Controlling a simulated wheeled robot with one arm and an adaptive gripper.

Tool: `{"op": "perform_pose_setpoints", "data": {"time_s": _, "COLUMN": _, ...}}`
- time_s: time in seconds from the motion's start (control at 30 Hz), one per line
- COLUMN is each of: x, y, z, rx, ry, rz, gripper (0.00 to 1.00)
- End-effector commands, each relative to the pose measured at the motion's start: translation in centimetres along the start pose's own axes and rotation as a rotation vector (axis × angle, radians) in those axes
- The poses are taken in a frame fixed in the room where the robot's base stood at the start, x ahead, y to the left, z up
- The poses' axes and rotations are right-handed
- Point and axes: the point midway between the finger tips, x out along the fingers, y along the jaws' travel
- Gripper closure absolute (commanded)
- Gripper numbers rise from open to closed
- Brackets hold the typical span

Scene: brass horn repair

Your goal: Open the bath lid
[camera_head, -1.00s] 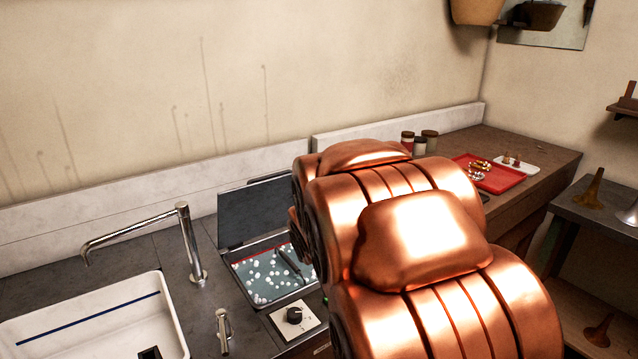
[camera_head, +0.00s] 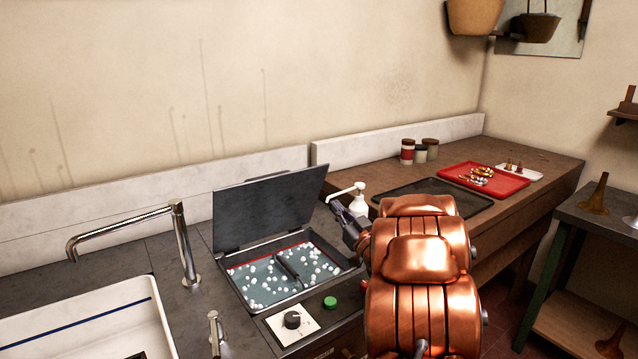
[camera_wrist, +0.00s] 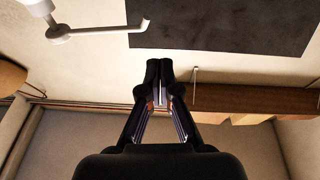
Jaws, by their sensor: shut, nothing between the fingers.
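The bath (camera_head: 262,309) is a basin in the dark counter, with teal liquid, many white floating balls and a dark bar across it. Its dark grey lid (camera_head: 265,210) stands raised, tilted back along the rear edge of the bath. My gripper (camera_head: 338,208) is just right of the bath and lid, apart from the lid. It also shows in the wrist view (camera_wrist: 160,66), where its fingertips are together with nothing between them.
A white pump bottle (camera_head: 357,203) stands close behind my gripper. A dial panel (camera_head: 292,321) and green button (camera_head: 330,302) sit in front of the bath. A tap (camera_head: 185,245) and white sink (camera_head: 90,325) are left. A black tray (camera_head: 430,198) and red tray (camera_head: 500,180) lie right.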

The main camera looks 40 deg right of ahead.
Motion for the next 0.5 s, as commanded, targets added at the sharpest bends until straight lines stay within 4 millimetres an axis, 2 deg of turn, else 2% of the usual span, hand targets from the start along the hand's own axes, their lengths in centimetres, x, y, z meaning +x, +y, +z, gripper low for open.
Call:
{"op": "perform_pose_setpoints", "data": {"time_s": 0.1, "x": -1.3, "y": 0.8, "z": -0.1, "rx": 0.028, "ry": 0.084, "rz": -0.023, "gripper": 1.0}}
{"op": "perform_pose_setpoints", "data": {"time_s": 0.27, "x": -2.1, "y": 1.1, "z": -0.6, "rx": 0.051, "ry": 0.146, "rz": -0.043, "gripper": 1.0}}
{"op": "perform_pose_setpoints", "data": {"time_s": 0.37, "x": -1.9, "y": 1.1, "z": -0.9, "rx": 0.055, "ry": 0.157, "rz": -0.048, "gripper": 1.0}}
{"op": "perform_pose_setpoints", "data": {"time_s": 0.5, "x": -0.4, "y": 0.9, "z": -1.3, "rx": 0.056, "ry": 0.16, "rz": -0.051, "gripper": 1.0}}
